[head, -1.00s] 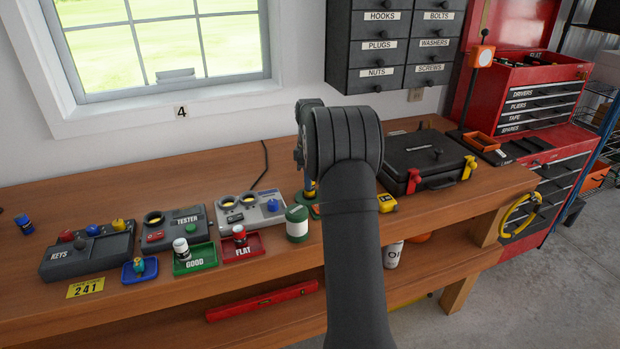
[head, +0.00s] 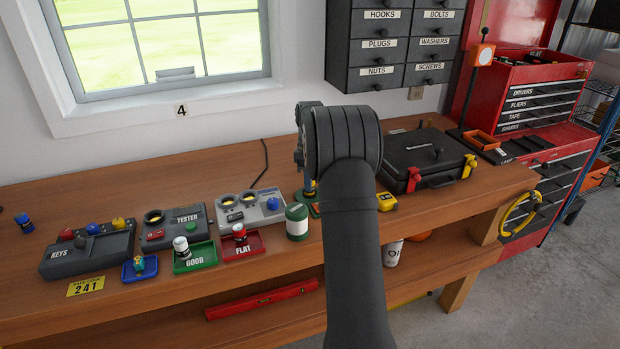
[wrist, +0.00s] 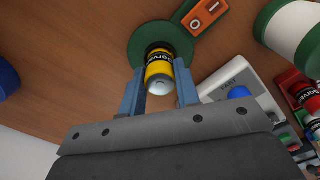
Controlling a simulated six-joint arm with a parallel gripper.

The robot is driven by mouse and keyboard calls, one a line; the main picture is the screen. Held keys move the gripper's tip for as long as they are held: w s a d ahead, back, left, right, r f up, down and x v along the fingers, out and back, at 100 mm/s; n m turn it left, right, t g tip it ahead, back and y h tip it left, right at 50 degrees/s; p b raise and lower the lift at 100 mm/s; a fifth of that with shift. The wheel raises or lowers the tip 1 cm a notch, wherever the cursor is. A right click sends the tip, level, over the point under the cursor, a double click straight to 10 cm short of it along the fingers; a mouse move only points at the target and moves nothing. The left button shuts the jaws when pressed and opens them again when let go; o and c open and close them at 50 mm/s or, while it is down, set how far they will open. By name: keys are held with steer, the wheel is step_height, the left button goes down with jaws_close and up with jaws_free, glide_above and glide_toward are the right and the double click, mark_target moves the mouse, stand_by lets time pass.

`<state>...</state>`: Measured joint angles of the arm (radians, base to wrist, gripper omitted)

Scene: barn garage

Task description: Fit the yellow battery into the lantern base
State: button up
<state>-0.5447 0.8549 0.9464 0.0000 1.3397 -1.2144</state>
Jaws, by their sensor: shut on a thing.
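In the wrist view the yellow battery (wrist: 158,69), with a dark lettered band and a pale rounded end, is between the blue fingers of my gripper (wrist: 161,82). My gripper is shut on it. The round green lantern base (wrist: 136,46) lies behind the battery's dark end, and the battery overlaps its middle. I cannot tell whether the battery is seated in the base or just above it. In the head view my arm hides most of the base (head: 314,211) and the gripper.
A green-and-white cylinder (head: 297,222) stands close left of the base; it also shows in the wrist view (wrist: 292,28). An orange switch (wrist: 207,14) adjoins the base. A grey two-dial device (head: 249,208) is left, a black case (head: 427,160) right. Bare bench lies behind.

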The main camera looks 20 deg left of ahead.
steer(key=o, duration=0.8)
steer(key=shift+f, duration=0.1)
steer(key=shift+r, duration=5.55)
step_height(320, 180, down, 9)
steer(key=shift+f, duration=0.1)
